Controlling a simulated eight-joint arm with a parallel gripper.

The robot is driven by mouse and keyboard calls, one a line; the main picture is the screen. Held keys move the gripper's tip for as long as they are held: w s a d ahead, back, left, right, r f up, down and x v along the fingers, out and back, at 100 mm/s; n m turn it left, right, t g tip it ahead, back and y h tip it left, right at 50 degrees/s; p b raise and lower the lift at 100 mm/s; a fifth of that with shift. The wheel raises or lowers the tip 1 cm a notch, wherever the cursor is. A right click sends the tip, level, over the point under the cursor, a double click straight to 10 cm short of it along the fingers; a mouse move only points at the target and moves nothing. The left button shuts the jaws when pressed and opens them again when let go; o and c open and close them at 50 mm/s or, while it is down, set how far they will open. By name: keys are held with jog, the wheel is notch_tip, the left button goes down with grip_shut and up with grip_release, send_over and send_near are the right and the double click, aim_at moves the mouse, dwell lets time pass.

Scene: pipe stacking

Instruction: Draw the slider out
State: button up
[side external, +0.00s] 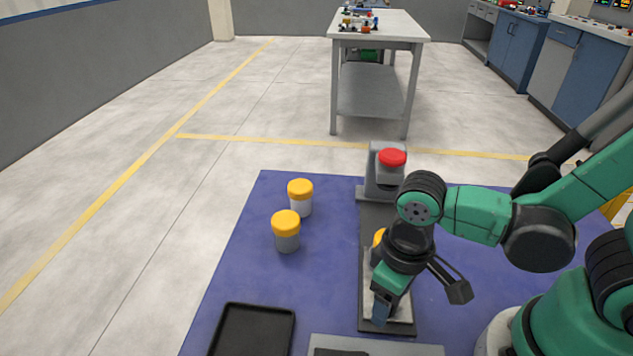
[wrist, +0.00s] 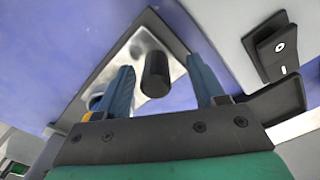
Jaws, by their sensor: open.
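The slider appears to be the silver plate (wrist: 185,78) with a black upright knob (wrist: 154,75); it lies in a dark base in the wrist view. In the side view the plate (side external: 401,308) is partly hidden by my gripper (side external: 381,311). My gripper is open and points down at the plate. In the wrist view its two blue fingers (wrist: 161,82) stand on either side of the knob, with visible gaps. I cannot tell the fingertips' exact height against the knob. Behind, the dark base (side external: 372,220) runs to a grey block (side external: 385,160) with a red button (side external: 392,157).
Two yellow-capped jars (side external: 300,197) (side external: 286,230) stand on the blue mat (side external: 245,270) left of the base. A yellow item (side external: 378,237) is mostly hidden behind my arm. A black tray (side external: 230,305) and a grey panel (side external: 425,349) lie at the front.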

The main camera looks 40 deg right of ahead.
jog(key=shift+r, duration=0.15)
jog(key=shift+r, duration=2.65)
jog(key=w+d+t, duration=0.1)
jog(key=w+d+r+t, duration=0.1)
jog(key=w, duration=0.1)
jog(key=w+d+r+m+t, duration=0.1)
jog(key=shift+w+d+t+y, duration=0.25)
jog(key=shift+w+t+y, duration=0.05)
jog(key=shift+w+y, duration=0.1)
jog(key=w+d+r+t, duration=0.2)
jog(key=d, duration=0.1)
jog(key=w+d+r+m+t, duration=0.1)
jog(key=shift+w+d+r+t+h, duration=0.2)
jog(key=shift+w+d+t+h, duration=0.1)
jog(key=shift+d+h, duration=0.1)
